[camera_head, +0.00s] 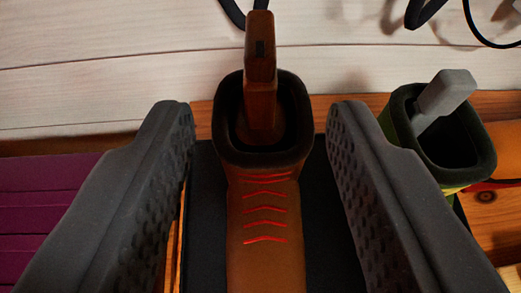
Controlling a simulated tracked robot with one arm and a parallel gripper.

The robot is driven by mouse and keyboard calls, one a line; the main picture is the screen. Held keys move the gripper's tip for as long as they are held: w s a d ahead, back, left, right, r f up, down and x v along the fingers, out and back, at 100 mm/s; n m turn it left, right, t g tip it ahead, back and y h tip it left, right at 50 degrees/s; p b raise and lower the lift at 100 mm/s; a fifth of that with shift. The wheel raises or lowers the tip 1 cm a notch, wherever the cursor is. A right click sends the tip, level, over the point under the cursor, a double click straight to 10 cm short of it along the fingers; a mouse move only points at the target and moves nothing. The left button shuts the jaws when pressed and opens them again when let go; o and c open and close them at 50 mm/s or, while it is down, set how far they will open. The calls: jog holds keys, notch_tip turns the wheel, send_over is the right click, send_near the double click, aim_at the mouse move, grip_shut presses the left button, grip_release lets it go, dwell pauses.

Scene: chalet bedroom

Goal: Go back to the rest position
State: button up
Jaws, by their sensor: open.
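My gripper (261,125) is open, with one dark, studded finger on each side of the picture. Between the fingers is an orange-brown holder (264,215) with red chevron marks and a dark-rimmed mouth. A brown handle-like piece (261,75) with a small dark slot stands up out of that mouth. The fingers appear apart from the holder on both sides. The lower part of the holder runs out of the bottom of the picture.
A green holder (398,125) with a dark rim and a grey piece (446,92) in it stands at the right. Pale plank wall (110,60) lies behind, with dark cables (425,12) at the top. A purple slatted thing (50,200) is at the left.

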jog(key=w+d+r+t+y, duration=0.1)
jog(key=w+d+r+y, duration=0.1)
jog(key=r, duration=1.1)
jog(key=w+d+r+y, duration=0.2)
jog(key=r, duration=1.2)
jog(key=s+d+r+h, duration=0.2)
jog(key=s+d+r, duration=0.5)
jog(key=r, duration=0.5)
jog(key=s+d+r+t+h, duration=0.1)
jog(key=s+d+r+h, duration=0.1)
jog(key=s+d+r, duration=0.6)
jog(key=d+r, duration=0.3)
jog(key=d, duration=0.1)
jog(key=shift+s+d+r, duration=0.15)
jog(key=shift+s+r, duration=0.05)
jog(key=shift+r, duration=0.2)
